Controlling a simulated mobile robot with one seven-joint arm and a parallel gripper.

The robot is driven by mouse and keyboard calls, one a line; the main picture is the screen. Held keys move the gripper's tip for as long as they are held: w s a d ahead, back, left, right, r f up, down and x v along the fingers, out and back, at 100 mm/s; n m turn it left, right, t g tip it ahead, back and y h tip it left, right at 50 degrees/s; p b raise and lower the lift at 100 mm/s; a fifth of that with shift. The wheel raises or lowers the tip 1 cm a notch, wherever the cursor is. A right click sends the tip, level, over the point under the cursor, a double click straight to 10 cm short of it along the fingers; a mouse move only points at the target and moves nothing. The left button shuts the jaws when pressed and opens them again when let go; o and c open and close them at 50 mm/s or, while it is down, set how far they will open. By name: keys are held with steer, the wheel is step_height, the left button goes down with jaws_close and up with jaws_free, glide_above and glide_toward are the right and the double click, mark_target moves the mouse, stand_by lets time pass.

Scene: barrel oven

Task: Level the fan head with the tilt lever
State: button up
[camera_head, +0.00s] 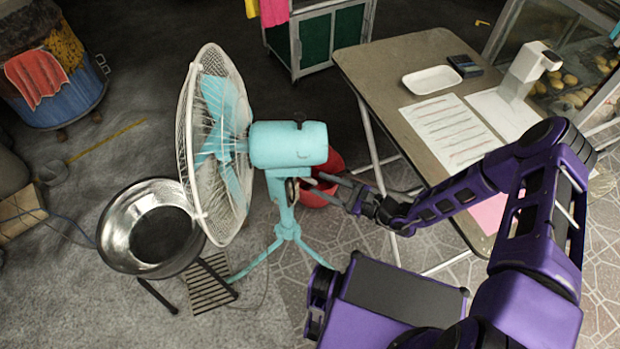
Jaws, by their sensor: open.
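A turquoise pedestal fan stands left of centre, its fan head (288,146) carrying a white wire cage that faces left. The camera looks down at it, so I cannot tell its exact tilt. A small dark part (291,190) on the neck under the motor housing may be the tilt lever; its shape is too small to make out. My gripper (312,184) comes in from the right. Its fingers are open, with the tips close to the right side of the neck. I cannot tell whether they touch it.
A metal bowl (124,228) on a stand is left of the fan. A red bucket (322,188) sits behind my gripper. A folding table (385,66) with papers, a white tray (431,80) and a scale stands right. A blue barrel (65,105) is at upper left.

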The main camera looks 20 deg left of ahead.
steer(key=v, duration=1.1)
steer(key=shift+d, duration=0.3)
steer(key=shift+s+r, duration=0.1)
